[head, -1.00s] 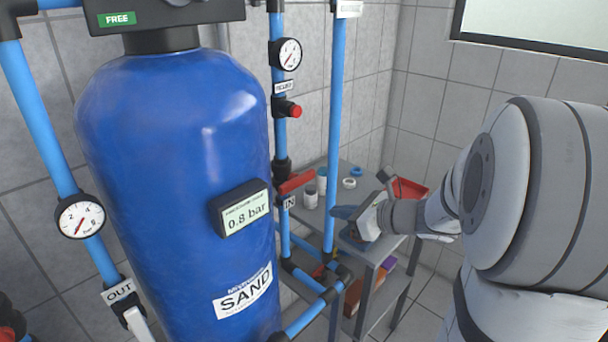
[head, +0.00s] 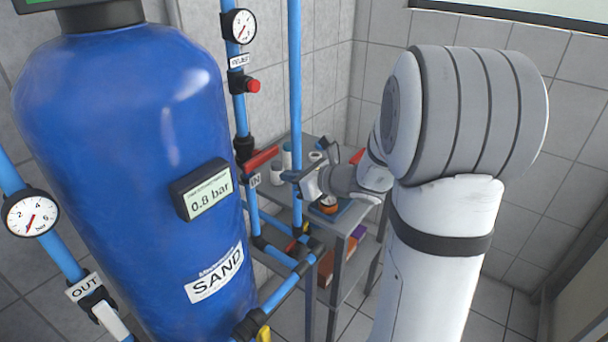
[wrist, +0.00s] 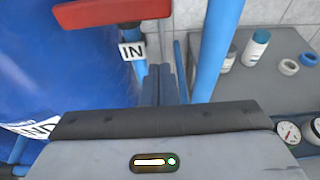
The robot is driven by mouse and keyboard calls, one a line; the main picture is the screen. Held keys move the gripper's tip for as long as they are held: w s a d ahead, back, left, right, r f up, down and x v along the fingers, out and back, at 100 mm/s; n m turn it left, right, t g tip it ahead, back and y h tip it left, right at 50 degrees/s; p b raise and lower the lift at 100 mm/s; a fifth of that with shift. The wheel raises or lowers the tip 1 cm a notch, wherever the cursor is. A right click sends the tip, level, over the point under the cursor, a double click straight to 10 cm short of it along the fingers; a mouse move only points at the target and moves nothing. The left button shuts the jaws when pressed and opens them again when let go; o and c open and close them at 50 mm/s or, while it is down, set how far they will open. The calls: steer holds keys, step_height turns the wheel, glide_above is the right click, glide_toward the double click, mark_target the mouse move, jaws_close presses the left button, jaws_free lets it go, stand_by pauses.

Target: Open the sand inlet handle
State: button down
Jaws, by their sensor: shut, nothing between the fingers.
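The sand inlet handle (head: 262,158) is a red lever on the black valve of the blue inlet pipe, right of the blue sand tank (head: 120,130). It lies sideways above the IN label (head: 255,181). In the wrist view the red handle (wrist: 110,12) is at the top left, with the IN label (wrist: 132,50) below it. My gripper (head: 290,176) is right of the handle, apart from it, by the second vertical blue pipe. Its dark fingers (wrist: 166,85) are shut and empty in the wrist view, right of and below the handle.
A vertical blue pipe (head: 296,80) stands close to my gripper. A grey shelf (head: 342,232) with jars and rings is behind it. A pressure gauge (head: 239,26) and a red button (head: 253,86) are above the valve. Low pipes (head: 285,290) cross the floor area.

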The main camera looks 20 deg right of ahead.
mark_target(262, 159)
steer(key=w+a+r+p, duration=0.1)
steer(key=w+r+p, duration=0.1)
steer(key=r, duration=0.1)
steer(key=shift+w+a, duration=0.25)
steer(key=shift+a, duration=0.15)
steer(key=shift+f+b, duration=0.1)
steer(key=shift+b, duration=0.35)
